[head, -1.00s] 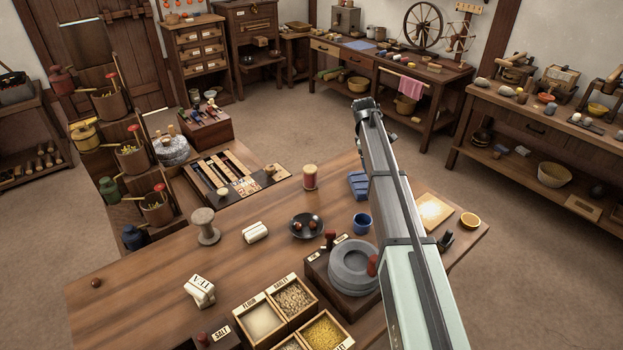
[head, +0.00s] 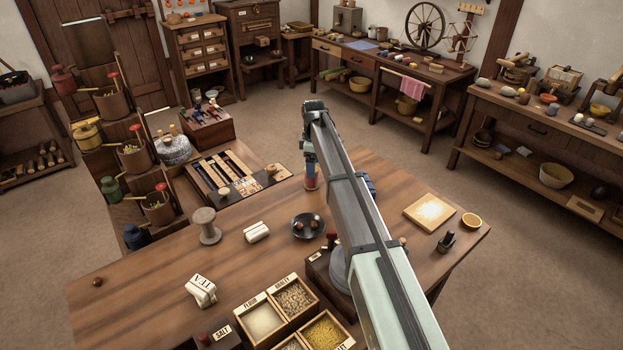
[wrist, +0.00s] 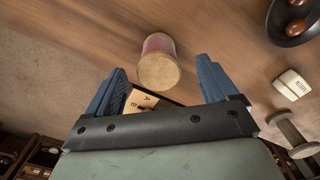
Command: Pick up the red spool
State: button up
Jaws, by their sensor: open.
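The red spool (wrist: 158,62) stands on the wooden table, with a pale round top and a red wound middle. In the wrist view it lies ahead of and between the fingers of my gripper (wrist: 162,68), which is open with its blue fingers apart and nothing between them. In the head view the spool (head: 311,184) shows only in part below my gripper (head: 308,150), whose end covers its upper part. I cannot tell the exact gap between them.
A plain wooden spool (head: 205,226), a white block (head: 256,232) and a dark dish (head: 306,234) with brown balls stand nearby on the table (head: 140,285). Grain boxes (head: 268,345) are at the front. The table's left part is mostly clear.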

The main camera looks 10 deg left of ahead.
jog(key=shift+w+a+f, duration=0.1)
jog(key=shift+a+f, duration=0.1)
jog(key=shift+f, duration=1.8)
jog(key=shift+w+a+f, duration=0.1)
jog(key=shift+a+f, duration=0.05)
jog(key=shift+f, duration=1.8)
jog(key=c, duration=1.2)
jog(key=shift+o, duration=0.2)
jog(key=shift+r, duration=0.15)
